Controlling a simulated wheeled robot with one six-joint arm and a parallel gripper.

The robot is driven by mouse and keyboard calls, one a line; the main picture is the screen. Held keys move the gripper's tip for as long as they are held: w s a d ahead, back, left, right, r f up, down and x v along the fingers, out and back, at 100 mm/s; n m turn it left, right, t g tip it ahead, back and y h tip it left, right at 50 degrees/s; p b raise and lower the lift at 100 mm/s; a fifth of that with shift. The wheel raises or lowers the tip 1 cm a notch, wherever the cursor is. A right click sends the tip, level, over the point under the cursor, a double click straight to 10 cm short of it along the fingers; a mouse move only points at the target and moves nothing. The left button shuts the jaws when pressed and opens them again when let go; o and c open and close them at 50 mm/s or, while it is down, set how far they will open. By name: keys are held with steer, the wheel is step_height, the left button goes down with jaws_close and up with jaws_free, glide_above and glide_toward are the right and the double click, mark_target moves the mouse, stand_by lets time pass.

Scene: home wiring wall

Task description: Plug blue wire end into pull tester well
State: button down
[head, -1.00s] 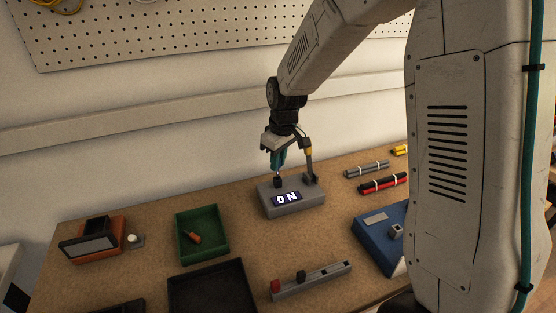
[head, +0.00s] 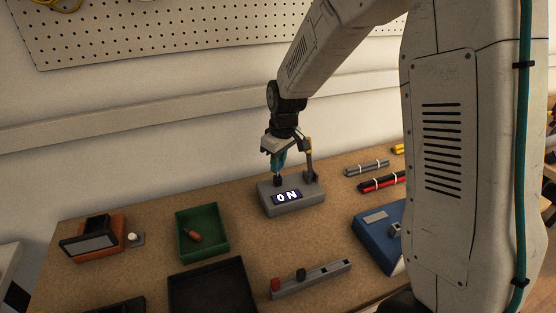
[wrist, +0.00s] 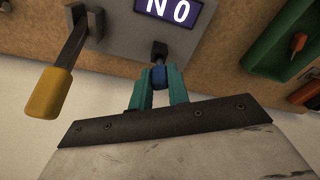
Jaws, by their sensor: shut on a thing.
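The pull tester (head: 298,204) is a grey box on the bench, with a lit display (head: 286,197) reading "0 N" and a lever on its right. Its dark well (wrist: 160,48) shows in the wrist view just beyond my fingertips. My gripper (head: 278,169) is over the tester's back left part, pointing down. In the wrist view its teal fingers (wrist: 158,88) are shut on the blue wire end (wrist: 158,76). The wire end lines up with the well and meets it in this view; how deep it sits cannot be told.
The tester's lever has a yellow handle (wrist: 49,93) and stands close beside my gripper. A green tray (head: 203,248) holding a small orange item is to the left. A black tray (head: 170,290), a grey strip (head: 318,280) and a blue box (head: 368,238) lie around the front.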

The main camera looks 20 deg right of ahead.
steer(key=shift+f, duration=1.05)
steer(key=c, duration=1.3)
jaws_free()
steer(key=shift+o, duration=0.2)
step_height(320, 180, up, 8)
steer(key=shift+s+d+f, duration=0.15)
steer(key=shift+s+d, duration=0.1)
steer(key=shift+s, duration=0.15)
